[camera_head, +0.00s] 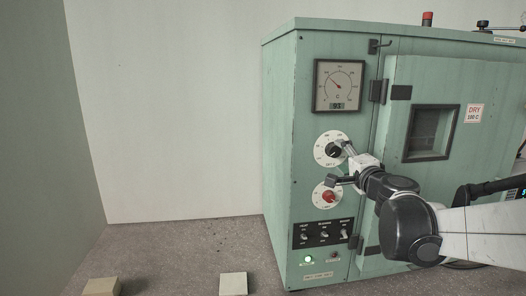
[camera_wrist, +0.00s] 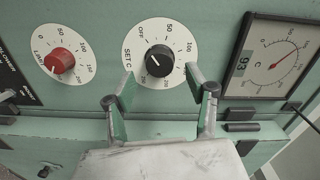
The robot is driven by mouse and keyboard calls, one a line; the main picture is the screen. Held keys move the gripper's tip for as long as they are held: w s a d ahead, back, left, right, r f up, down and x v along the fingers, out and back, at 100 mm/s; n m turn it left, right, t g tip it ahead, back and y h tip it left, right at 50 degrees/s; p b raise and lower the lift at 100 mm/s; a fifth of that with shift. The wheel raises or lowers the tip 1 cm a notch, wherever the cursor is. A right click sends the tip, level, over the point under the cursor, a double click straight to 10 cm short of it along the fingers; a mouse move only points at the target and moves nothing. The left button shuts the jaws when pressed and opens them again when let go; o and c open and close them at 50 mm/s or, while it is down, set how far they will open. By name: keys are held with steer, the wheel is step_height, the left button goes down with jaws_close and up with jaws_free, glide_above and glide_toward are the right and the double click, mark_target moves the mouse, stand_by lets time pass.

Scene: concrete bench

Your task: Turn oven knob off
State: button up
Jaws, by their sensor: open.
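The oven (camera_head: 345,60) is a pale green cabinet with a control panel on its left front. The black SET C knob (camera_wrist: 159,61) sits in a white dial marked OFF, 50, 100 and 200; a pale mark shows on its upper left side. It also shows in the head view (camera_head: 332,150), partly beside a finger. My gripper (camera_wrist: 163,88) is open, its two fingers spread below and to either side of the black knob in the wrist view. No contact with the knob is visible. In the head view my gripper (camera_head: 338,164) is close to the panel, between the two dials.
A red LIMIT knob (camera_head: 328,197) sits below the black one. A temperature gauge (camera_head: 339,86) is above, its display reading about 93. Several toggle switches (camera_head: 324,235) and a lit green lamp (camera_head: 308,259) are lower. The closed oven door (camera_head: 395,190) is right.

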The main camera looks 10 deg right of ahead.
steer(key=shift+s+a, duration=0.15)
steer(key=shift+s, duration=1.8)
steer(key=s+a+f+n+g+y, duration=0.25)
steer(key=s+a+f+n, duration=0.2)
steer(key=a, duration=0.45)
steer(key=s+a+f+n+g+y, duration=0.25)
steer(key=a+n, duration=0.25)
steer(key=a, duration=0.3)
steer(key=s+a+f+n+g+h, duration=0.1)
steer(key=s+f+n+g, duration=0.2)
steer(key=s+f, duration=0.3)
steer(key=s+f+n+g+h+b, duration=0.1)
steer(key=s+f+n+g+h, duration=0.1)
steer(key=s+f, duration=0.4)
steer(key=s+n+g, duration=0.1)
steer(key=s+n, duration=0.1)
steer(key=s, duration=0.1)
steer(key=shift+s+a, duration=0.4)
